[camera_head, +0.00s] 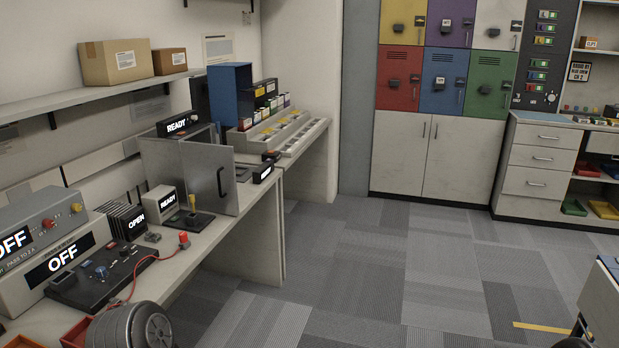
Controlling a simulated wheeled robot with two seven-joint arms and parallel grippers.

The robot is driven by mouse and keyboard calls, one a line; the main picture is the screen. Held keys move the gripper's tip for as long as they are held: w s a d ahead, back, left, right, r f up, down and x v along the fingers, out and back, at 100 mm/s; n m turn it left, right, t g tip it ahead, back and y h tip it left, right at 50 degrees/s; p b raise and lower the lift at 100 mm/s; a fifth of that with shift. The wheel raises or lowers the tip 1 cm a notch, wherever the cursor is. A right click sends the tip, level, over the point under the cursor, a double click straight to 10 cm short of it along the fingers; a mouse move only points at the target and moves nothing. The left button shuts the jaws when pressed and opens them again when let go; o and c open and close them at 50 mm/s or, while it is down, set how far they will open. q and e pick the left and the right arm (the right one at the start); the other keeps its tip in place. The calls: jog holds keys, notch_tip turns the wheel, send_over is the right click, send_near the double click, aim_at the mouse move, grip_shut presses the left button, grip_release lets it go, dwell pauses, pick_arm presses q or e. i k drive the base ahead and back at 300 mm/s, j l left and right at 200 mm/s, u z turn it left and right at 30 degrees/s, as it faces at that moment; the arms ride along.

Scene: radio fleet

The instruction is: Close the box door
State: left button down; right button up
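A grey metal box (160,158) stands on the long bench at left. Its pale grey door panel (202,172) has a dark vertical handle (220,182) near its right edge. The door seems to stand swung out, but its exact angle is hard to tell. A sign reading READY (178,125) is on top of the box. A small display reading OPEN (137,220) is on the bench in front of it. Neither gripper is in view; a rounded grey part at the bottom left seems to be one of my arm links.
Near the door are a READY unit (160,204) and a black control base (188,221). Devices reading OFF (62,258), a control panel (100,275) and a red cable (135,285) occupy the near bench. A shelf (75,98) overhangs it. The carpeted floor (370,270) is clear.

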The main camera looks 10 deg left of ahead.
aim_at(210, 172)
jog(key=i+z, duration=0.15)
jog(key=i, duration=0.4)
jog(key=i+j+z, duration=0.2)
jog(key=i, duration=0.3)
